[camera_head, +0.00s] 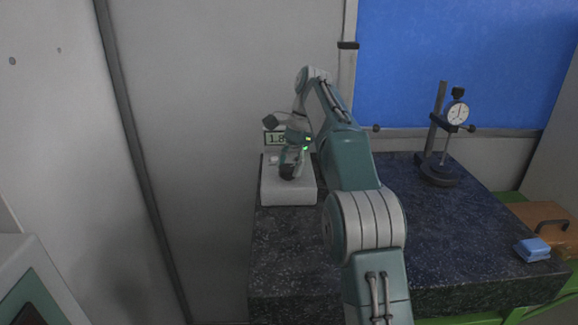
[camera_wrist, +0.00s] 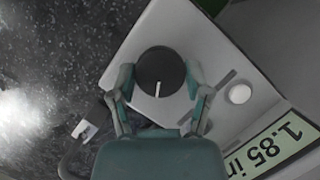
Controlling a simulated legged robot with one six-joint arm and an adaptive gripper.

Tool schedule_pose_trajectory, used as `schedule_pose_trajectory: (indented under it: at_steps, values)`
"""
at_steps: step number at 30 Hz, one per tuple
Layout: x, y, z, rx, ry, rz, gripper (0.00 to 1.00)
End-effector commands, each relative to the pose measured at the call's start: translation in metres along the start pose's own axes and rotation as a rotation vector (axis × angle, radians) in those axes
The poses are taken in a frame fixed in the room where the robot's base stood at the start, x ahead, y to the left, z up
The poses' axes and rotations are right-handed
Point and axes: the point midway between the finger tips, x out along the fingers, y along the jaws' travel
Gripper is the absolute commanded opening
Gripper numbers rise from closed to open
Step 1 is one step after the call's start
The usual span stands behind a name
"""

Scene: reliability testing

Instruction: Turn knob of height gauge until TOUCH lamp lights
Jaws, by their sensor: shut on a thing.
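The height gauge (camera_head: 275,195) is a pale box at the back left of the dark stone plate. Its black round knob (camera_wrist: 160,68) has a white pointer line, pointing toward the bottom of the wrist view. My gripper (camera_wrist: 160,82) is shut on the knob, one finger on either side. A lit display (camera_wrist: 268,148) reads 1.85 in. A round white button or lamp (camera_wrist: 240,94) sits beside the knob and looks unlit; I cannot read a TOUCH label. In the head view my arm hides part of the display and knob.
The dark stone plate (camera_head: 440,240) is mostly clear in front. A dial indicator on a stand (camera_head: 438,140) stands at the back right. A blue block (camera_head: 532,249) and an orange-brown case with a handle (camera_head: 550,222) are at the right. A grey wall is behind the gauge.

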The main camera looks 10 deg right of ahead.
Motion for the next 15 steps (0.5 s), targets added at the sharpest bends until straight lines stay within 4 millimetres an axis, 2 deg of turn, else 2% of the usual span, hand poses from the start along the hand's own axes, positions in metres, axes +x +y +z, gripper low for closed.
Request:
schedule_pose_trajectory:
  at_steps: [1,2,3,15]
  values:
    - [0.0026,-0.0013,-0.0023,0.003,0.001,0.000,0.76]
    - [0.0025,-0.0013,-0.0022,0.002,0.001,0.000,0.90]
    - [0.0022,-0.0011,-0.0019,0.002,0.000,0.000,0.97]
    - [0.0000,0.0002,0.0000,0.002,0.001,-0.002,0.97]
